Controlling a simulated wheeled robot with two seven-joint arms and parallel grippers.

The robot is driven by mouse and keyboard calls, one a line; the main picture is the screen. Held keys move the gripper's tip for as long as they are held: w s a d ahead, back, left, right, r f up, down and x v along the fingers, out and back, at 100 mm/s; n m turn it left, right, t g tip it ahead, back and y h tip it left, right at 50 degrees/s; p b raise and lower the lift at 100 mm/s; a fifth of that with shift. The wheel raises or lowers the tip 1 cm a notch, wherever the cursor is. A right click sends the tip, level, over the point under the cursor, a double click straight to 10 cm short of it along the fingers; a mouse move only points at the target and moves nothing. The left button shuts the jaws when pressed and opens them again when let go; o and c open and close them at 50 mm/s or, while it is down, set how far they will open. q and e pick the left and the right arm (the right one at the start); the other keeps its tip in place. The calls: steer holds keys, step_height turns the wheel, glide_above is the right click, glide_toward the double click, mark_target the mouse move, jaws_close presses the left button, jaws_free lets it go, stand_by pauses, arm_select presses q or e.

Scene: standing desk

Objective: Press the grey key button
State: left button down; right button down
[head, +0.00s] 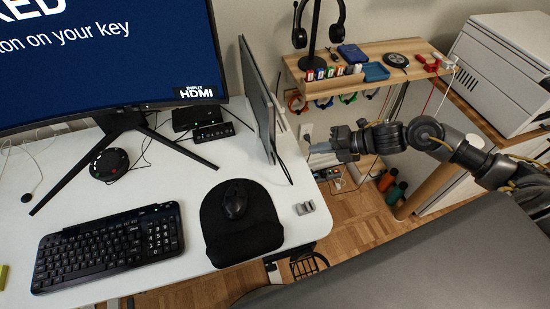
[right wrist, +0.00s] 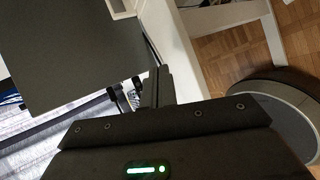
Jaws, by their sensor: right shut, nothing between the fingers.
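I cannot make out a grey key or its button for certain in either view. The big monitor (head: 100,50) shows partial white text about a button on "your key". My right gripper (head: 316,151) reaches in from the right, just beyond the desk's right edge, a little right of the thin upright screen (head: 258,100). It is shut and empty, and its fingers also show in the right wrist view (right wrist: 157,88). They point toward a gap beside a dark grey panel (right wrist: 65,45), with small dark parts near the tips. My left gripper is not in view.
On the white desk (head: 140,200) are a keyboard (head: 108,246), a mouse (head: 235,203) on a black pad, a black hub (head: 213,132) and a small grey holder (head: 304,208). A wooden shelf (head: 390,55) carries a headset stand. Cables hang below it, above wooden floor.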

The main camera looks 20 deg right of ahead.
steer(key=shift+a, duration=0.1)
